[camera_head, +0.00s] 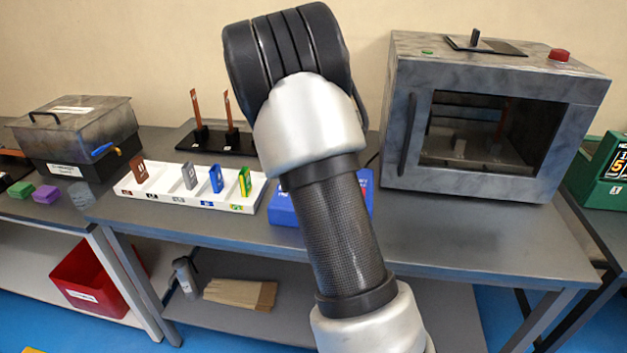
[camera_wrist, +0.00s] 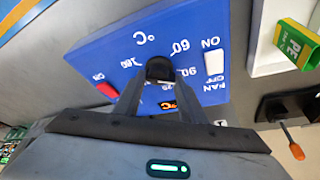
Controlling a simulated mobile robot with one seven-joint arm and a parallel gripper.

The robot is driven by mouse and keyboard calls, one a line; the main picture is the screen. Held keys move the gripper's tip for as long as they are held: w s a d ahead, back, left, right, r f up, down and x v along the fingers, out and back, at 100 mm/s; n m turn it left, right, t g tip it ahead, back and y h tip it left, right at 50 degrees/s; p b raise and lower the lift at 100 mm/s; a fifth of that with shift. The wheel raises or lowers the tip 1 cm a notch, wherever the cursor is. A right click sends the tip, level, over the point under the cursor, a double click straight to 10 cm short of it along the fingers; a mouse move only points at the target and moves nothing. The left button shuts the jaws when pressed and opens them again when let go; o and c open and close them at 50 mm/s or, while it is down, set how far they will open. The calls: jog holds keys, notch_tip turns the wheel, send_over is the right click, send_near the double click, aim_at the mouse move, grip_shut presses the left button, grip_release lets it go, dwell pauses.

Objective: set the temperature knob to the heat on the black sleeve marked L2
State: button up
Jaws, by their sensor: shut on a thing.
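The temperature knob (camera_wrist: 160,67) is black and sits on a blue control box (camera_wrist: 95,52). My gripper (camera_wrist: 161,84) is shut on the knob in the wrist view. Dial numbers, including 60 and 90, appear upside down around it. The knob's pointer is hidden, so its setting cannot be told. An orange display (camera_wrist: 168,105) is partly covered by the fingers. In the head view my arm hides the gripper and most of the blue box (camera_head: 284,209). I cannot make out a black L2 sleeve or its marked heat in either view.
A white tray (camera_head: 160,200) holds brown, grey, blue and green tagged pieces left of the box. Behind it, upright copper bars stand on a black base (camera_head: 215,146). A grey oven (camera_head: 480,185) stands right. A white switch (camera_wrist: 214,62) and red part (camera_wrist: 106,91) flank the knob.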

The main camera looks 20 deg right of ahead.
dwell(0.3)
jog(key=o, duration=1)
jog(key=shift+o, duration=0.2)
jog(key=p+v, duration=0.1)
jog(key=v, duration=1.6)
jog(key=shift+r+p, duration=0.25)
jog(key=shift+p, duration=0.1)
